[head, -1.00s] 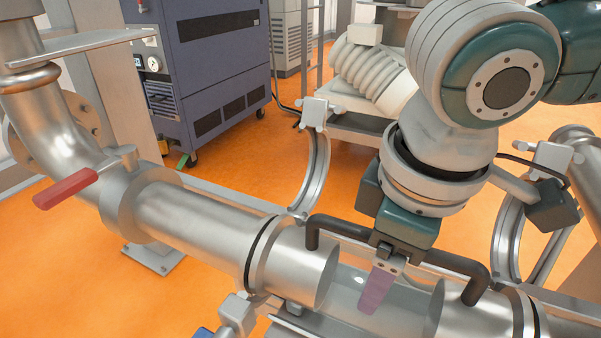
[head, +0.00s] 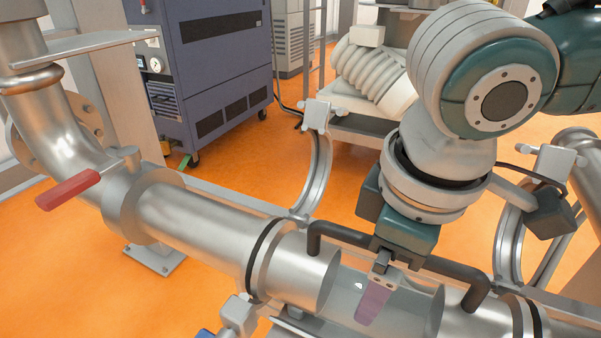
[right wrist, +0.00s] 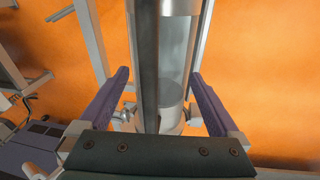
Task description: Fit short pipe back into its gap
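The short pipe (head: 385,300) has steel ends, a clear glass middle and a black handle (head: 345,235) along it. It lies in line with the long steel pipe (head: 205,225) at its left; I cannot tell whether the ends are fully seated. My right gripper (head: 372,305) is over the handle, with one purple finger in front of the glass. In the right wrist view its fingers (right wrist: 160,76) are wide apart, on either side of the handle (right wrist: 148,60) and glass (right wrist: 175,60), with visible space beside them. My left gripper is not in view.
Open clamp halves stand up behind both joints, one at the left (head: 318,150) and one at the right (head: 510,235). A clamp part (head: 240,312) hangs below the left joint. A red valve lever (head: 67,190) sticks out at the left. A blue cabinet (head: 215,70) stands behind.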

